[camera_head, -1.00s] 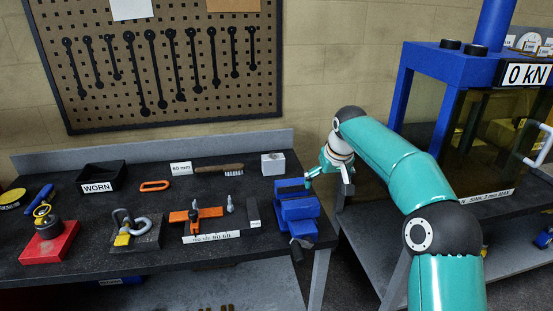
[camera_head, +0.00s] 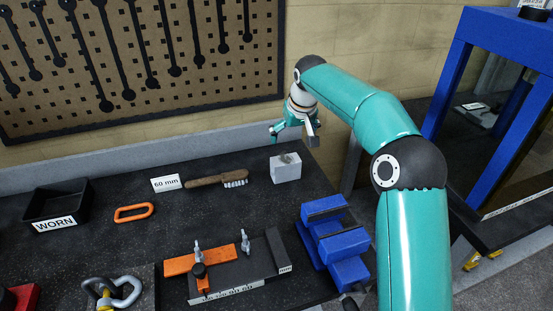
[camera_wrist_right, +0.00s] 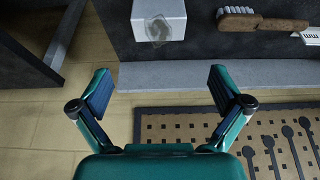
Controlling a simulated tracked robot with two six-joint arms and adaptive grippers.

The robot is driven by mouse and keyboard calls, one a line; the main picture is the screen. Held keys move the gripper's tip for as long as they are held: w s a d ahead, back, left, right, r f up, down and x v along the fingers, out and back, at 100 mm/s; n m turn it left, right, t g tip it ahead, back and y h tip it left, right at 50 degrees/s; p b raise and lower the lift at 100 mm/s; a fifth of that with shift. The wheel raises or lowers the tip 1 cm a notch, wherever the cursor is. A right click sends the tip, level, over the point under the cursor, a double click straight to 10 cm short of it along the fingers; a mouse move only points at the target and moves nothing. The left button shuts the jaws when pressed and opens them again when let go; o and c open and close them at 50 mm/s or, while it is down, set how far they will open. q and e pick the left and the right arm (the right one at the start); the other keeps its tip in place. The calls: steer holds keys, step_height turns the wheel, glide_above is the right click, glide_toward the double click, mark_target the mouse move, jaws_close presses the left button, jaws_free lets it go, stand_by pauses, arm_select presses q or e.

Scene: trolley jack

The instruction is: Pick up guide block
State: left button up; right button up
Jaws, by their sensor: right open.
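A pale grey block (camera_head: 286,172), which I take for the guide block, stands on the dark bench top near its back right corner. A rounded mark or hollow shows on its top. It also shows at the top of the right wrist view (camera_wrist_right: 158,22), ahead of the open fingers. My right gripper (camera_head: 293,136) is above and behind the block, close to the bench's back edge. In the right wrist view my right gripper (camera_wrist_right: 160,92) has its two fingers wide apart with nothing between them. My left gripper is not in view.
A blue vise (camera_head: 335,240) stands in front of the block. A wire brush (camera_head: 217,178) and a 60 mm label (camera_head: 165,183) lie to its left. An orange clamp fixture (camera_head: 205,260) is nearer. A pegboard (camera_head: 140,60) hangs behind, and a blue press frame (camera_head: 450,80) stands right.

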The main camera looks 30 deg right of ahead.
mark_target(286, 159)
steer(key=x, duration=0.5)
steer(key=p+x, duration=0.1)
steer(key=x, duration=0.5)
steer(key=shift+w+d+f, duration=0.15)
steer(key=shift+w+d, duration=0.05)
steer(key=shift+d, duration=0.05)
steer(key=shift+p+x, duration=1.3)
steer(key=shift+x, duration=1.35)
steer(key=shift+s+a, duration=0.15)
steer(key=c, duration=1.3)
steer(key=shift+c, duration=0.8)
